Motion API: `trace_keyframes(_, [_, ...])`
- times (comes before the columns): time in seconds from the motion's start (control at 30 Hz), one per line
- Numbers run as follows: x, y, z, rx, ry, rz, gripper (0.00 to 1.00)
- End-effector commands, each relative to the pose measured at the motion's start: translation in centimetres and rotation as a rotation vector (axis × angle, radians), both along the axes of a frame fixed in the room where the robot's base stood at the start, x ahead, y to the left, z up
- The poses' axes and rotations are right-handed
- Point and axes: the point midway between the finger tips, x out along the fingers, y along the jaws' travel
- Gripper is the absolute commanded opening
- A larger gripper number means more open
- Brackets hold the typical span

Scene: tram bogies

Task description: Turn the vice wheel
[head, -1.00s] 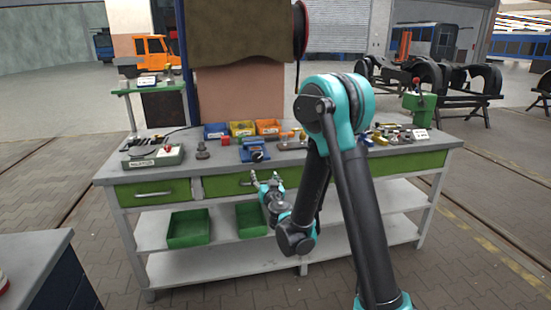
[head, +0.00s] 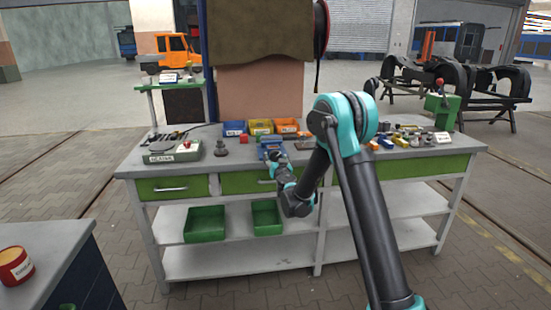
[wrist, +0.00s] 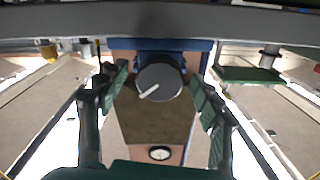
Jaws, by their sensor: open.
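The blue vice (head: 271,147) stands at the front edge of the workbench. In the wrist view its wheel (wrist: 158,80) is a dark round disc with a pale handle, in front of the blue vice body (wrist: 192,55). My gripper (head: 274,163) is just in front of the vice in the head view and hides part of it. In the wrist view my gripper (wrist: 157,88) is open, with one green-padded finger on each side of the wheel. I cannot tell whether a finger touches it. Nothing is held.
The workbench (head: 225,168) carries blue, yellow and orange bins (head: 260,127), a grey-green device (head: 173,151) at left and small parts at right. Green trays (head: 205,223) lie on the shelf below. A side cabinet (head: 50,250) with a red tin (head: 15,266) stands front left.

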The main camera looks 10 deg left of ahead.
Motion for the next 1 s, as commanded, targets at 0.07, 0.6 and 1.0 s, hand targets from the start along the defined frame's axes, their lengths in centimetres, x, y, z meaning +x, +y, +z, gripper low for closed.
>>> trace_keyframes(0.07, [0.64,0.16,-0.03,0.000,0.000,0.000,0.66])
trace_keyframes(0.6, [1.11,0.31,0.00,0.000,0.000,0.000,0.46])
trace_keyframes(1.0, [1.10,0.31,0.00,-0.006,-0.002,0.000,0.16])
